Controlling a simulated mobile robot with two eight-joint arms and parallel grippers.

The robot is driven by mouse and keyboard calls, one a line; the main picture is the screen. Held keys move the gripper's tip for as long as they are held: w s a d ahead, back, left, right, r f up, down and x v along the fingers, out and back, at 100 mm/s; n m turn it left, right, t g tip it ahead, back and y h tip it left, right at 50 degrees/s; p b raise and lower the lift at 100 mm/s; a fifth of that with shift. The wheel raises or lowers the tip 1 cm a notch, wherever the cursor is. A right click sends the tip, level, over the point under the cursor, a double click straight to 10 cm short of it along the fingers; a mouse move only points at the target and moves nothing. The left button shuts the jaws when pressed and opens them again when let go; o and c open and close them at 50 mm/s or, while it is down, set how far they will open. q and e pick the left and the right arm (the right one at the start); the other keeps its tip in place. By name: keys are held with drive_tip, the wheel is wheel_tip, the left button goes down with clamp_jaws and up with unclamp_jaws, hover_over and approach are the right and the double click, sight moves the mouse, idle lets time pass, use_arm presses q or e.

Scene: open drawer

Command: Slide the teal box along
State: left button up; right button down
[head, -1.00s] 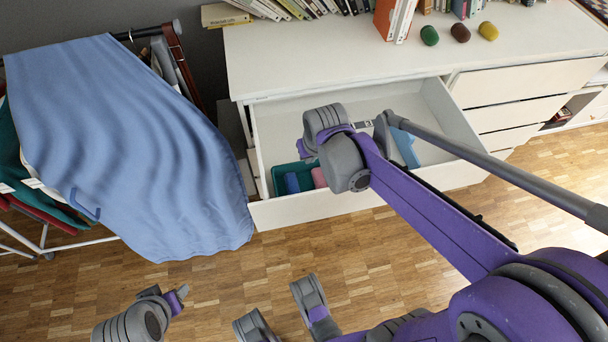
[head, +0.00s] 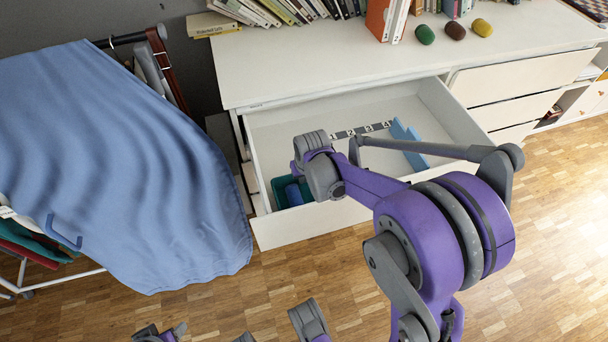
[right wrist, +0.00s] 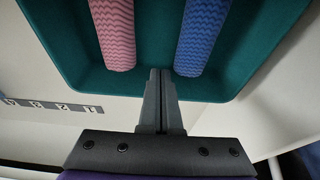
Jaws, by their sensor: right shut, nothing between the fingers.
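The teal box (head: 279,193) sits in the front left corner of the open drawer (head: 360,207). It holds a blue ribbed roll (right wrist: 202,35) and a pink ribbed roll (right wrist: 113,35). My right gripper (right wrist: 160,73) is shut and empty. Its fingertips overlap the box's near wall in the right wrist view, between the rolls; I cannot tell whether they touch it. In the head view my right wrist hides the fingers, the box's right part and the pink roll. A small part of my left arm's end shows at the bottom edge; its fingers are unclear.
A strip numbered 1 to 4 (head: 362,130) lies toward the back of the drawer. Light blue pieces (head: 408,145) stand to its right. A blue cloth (head: 130,170) hangs close to the drawer's left side.

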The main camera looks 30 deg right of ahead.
idle(0.3)
drive_tip(key=w, duration=0.3)
drive_tip(key=w+d, duration=0.1)
drive_tip(key=w, duration=0.2)
drive_tip(key=w+d, duration=0.1)
drive_tip(key=w, duration=0.2)
drive_tip(key=shift+w+d, duration=0.15)
use_arm(q)
drive_tip(key=shift+r, duration=0.2)
drive_tip(key=w+p+v, duration=0.1)
drive_tip(key=p+v, duration=0.5)
drive_tip(key=v, duration=0.1)
drive_tip(key=shift+r, duration=0.35)
use_arm(e)
drive_tip(key=v, duration=1)
